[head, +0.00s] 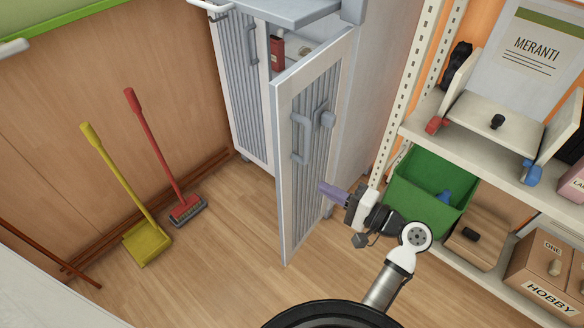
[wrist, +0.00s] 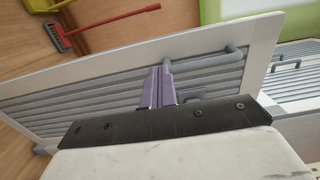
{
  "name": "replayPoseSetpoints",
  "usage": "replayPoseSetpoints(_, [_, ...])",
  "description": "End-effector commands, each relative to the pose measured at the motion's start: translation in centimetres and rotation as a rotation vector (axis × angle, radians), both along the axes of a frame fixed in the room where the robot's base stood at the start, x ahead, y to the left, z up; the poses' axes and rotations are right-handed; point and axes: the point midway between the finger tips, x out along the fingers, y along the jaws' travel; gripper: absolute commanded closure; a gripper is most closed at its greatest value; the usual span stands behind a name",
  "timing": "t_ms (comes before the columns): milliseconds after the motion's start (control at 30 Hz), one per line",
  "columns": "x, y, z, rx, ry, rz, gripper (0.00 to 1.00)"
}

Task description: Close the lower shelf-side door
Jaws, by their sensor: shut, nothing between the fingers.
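The lower shelf-side door (head: 310,190) is a white-framed panel with grey louvres. It stands open, swung out from the grey cabinet (head: 362,85) towards me. Its grey bar handle (head: 298,140) is on the face I see. My gripper (head: 324,188) has purple fingers and is shut and empty, in front of the slats below and right of the handle. In the wrist view the fingers (wrist: 158,86) point at the slatted face, close to the handle (wrist: 205,59). I cannot tell whether they touch the door.
The other cabinet door (head: 238,70) is to the left, and a red item (head: 277,52) shows inside the cabinet. A shelf rack with a green crate (head: 425,190) and cardboard boxes (head: 545,265) stands right of my arm. A yellow dustpan (head: 148,243) and red broom (head: 187,209) stand left; floor between is clear.

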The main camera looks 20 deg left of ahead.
Motion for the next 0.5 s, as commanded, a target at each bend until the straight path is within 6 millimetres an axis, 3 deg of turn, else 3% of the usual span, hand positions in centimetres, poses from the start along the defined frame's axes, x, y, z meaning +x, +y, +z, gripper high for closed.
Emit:
replayPoseSetpoints(300, [1.5,6.7,0.2,-0.001,-0.001,0.005,1.00])
replayPoseSetpoints(500, [2.2,9.2,0.2,-0.001,-0.001,0.002,1.00])
